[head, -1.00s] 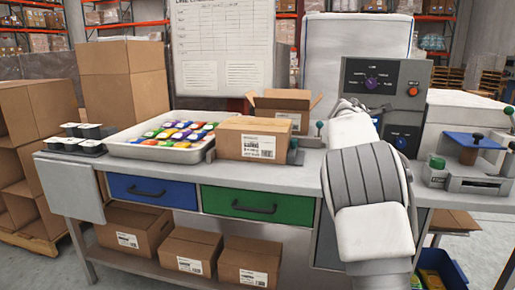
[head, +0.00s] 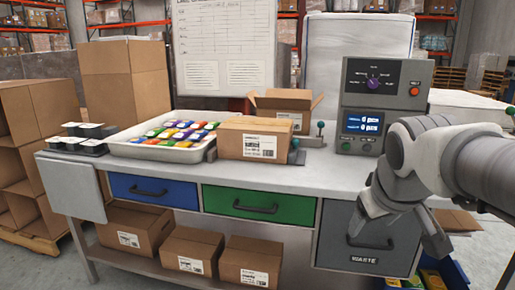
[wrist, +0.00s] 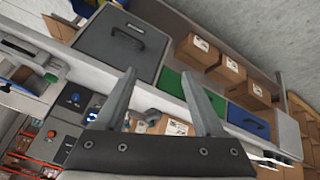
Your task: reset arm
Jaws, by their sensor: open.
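My arm reaches in from the right edge of the head view and bends down in front of the bench. My gripper (head: 410,235) hangs at the bench's front right, by the grey waste drawer (head: 365,240). In the wrist view my gripper (wrist: 165,100) shows two grey fingers spread apart with nothing between them. The waste drawer (wrist: 118,48) is shut and shows beyond the fingers, apart from them.
The bench (head: 290,177) holds a tray (head: 190,153) of colourful packs, a taped carton (head: 255,138), an open carton (head: 285,103) and a control panel (head: 375,100). Blue (head: 153,190) and green (head: 255,203) drawers are shut. Cartons stand on the lower shelf. The bench's front middle is clear.

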